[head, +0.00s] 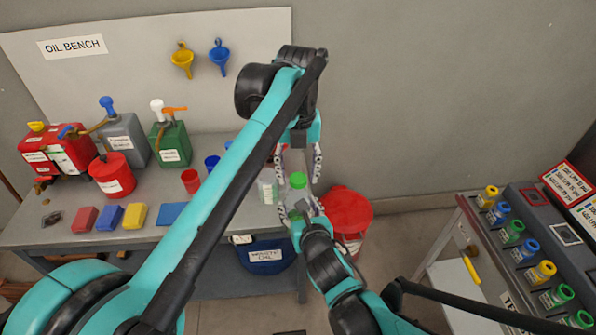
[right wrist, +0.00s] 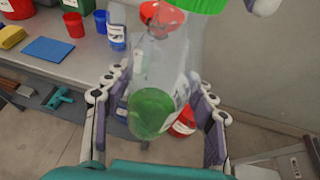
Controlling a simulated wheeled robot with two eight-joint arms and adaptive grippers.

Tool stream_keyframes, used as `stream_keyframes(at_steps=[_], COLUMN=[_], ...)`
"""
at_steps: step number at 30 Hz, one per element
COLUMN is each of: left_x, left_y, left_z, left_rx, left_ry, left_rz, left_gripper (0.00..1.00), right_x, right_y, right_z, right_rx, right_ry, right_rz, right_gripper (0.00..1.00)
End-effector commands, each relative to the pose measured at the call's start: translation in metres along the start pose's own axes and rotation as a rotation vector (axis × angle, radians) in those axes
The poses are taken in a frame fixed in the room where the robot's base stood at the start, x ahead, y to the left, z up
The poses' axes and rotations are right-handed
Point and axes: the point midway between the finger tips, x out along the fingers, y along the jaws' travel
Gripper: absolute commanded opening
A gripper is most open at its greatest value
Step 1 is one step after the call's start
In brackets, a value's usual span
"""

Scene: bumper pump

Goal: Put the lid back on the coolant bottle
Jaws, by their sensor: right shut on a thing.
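The coolant bottle (right wrist: 165,70) is clear, with green liquid low inside. My right gripper (right wrist: 157,115) is shut around it and holds it up in front of the bench. In the head view my right gripper (head: 300,212) partly hides the bottle. The green lid (head: 298,181) is at the bottle's top end and also shows at the top edge of the right wrist view (right wrist: 195,5). I cannot tell whether it is seated. My left gripper (head: 299,165) points down from above, fingers spread on either side of the lid, with gaps visible.
The oil bench (head: 155,225) carries cans, cups, coloured blocks and a small labelled bottle (head: 267,187). A red bucket (head: 347,212) stands on the floor behind my right gripper. A blue waste-oil container (head: 265,258) is below. A rack of capped bottles (head: 530,255) is at right.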

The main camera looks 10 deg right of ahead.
Motion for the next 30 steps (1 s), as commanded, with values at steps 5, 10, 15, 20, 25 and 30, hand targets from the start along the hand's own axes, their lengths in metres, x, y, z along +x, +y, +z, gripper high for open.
stream_keyframes(at_steps=[5, 10, 15, 20, 25, 30], left_x=[0.000, -0.006, -0.029, -0.043, -0.045, -0.045], left_y=[0.000, 0.000, 0.000, 0.000, 0.000, 0.000], left_z=[0.000, 0.000, 0.000, 0.000, 0.000, 0.000], left_rx=[-0.001, -0.001, -0.001, -0.001, -0.001, -0.005], left_ry=[0.001, 0.001, 0.001, 0.001, 0.001, 0.001], left_rz=[0.000, 0.000, 0.000, 0.000, 0.000, 0.000], left_gripper=[0.55, 0.55, 0.55, 0.55, 0.55, 0.52], right_x=[0.000, 0.000, 0.000, 0.000, 0.000, 0.000], right_y=[0.000, 0.000, 0.000, 0.000, 0.000, 0.000], right_z=[0.001, 0.001, 0.001, 0.001, 0.001, 0.001], right_rx=[0.000, 0.000, 0.000, 0.000, 0.000, 0.000], right_ry=[-0.001, -0.001, -0.001, -0.001, -0.001, -0.001], right_rz=[0.000, 0.000, 0.000, 0.000, 0.000, 0.000], right_gripper=[0.00, 0.00, 0.00, 0.00, 0.00, 0.00])
